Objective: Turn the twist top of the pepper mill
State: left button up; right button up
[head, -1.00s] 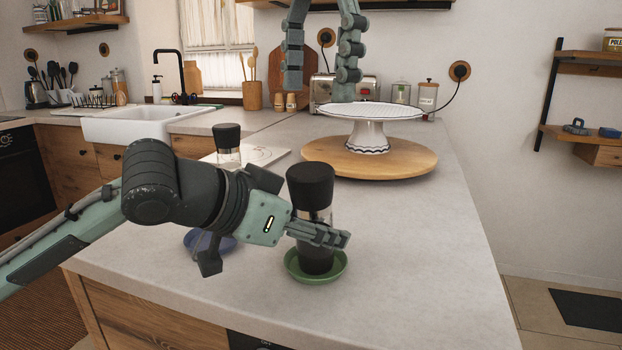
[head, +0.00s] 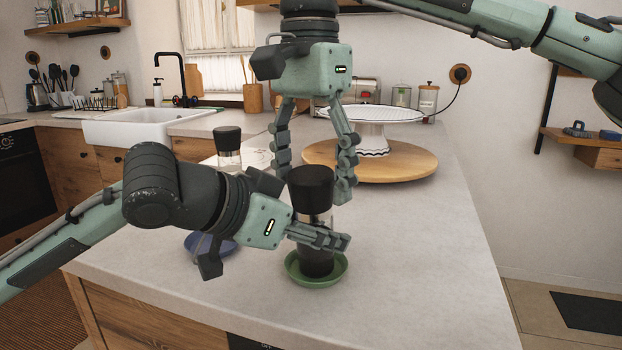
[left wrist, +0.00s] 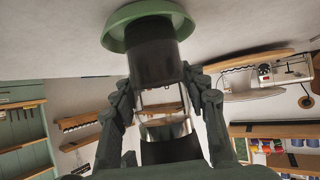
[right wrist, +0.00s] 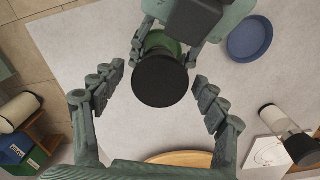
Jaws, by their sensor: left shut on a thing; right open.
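The pepper mill (head: 316,255) has a dark body, a clear band and a black twist top (head: 311,188). It stands upright on a green saucer (head: 333,280) on the counter. My left gripper (head: 322,238) is shut around the body, below the top; the left wrist view shows its fingers on both sides of the mill (left wrist: 152,62). My right gripper (head: 312,185) points down from above, open, its fingers spread either side of the top. In the right wrist view the black top (right wrist: 160,82) lies between the open fingers, not visibly touched.
A second black-topped mill (head: 228,147) stands behind left. A blue saucer (head: 222,247) lies left, partly behind my left gripper. A white cake stand (head: 371,137) on a round wooden board (head: 400,165) stands behind. The counter to the right (head: 430,260) is clear.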

jog(key=shift+f, duration=0.35)
jog(key=shift+c, duration=0.6)
jog(key=c, duration=1.1)
jog(key=shift+m, duration=0.3)
jog(key=m, duration=0.6)
jog(key=shift+m+t, duration=0.3)
jog(key=m, duration=0.6)
jog(key=shift+m+t, duration=0.3)
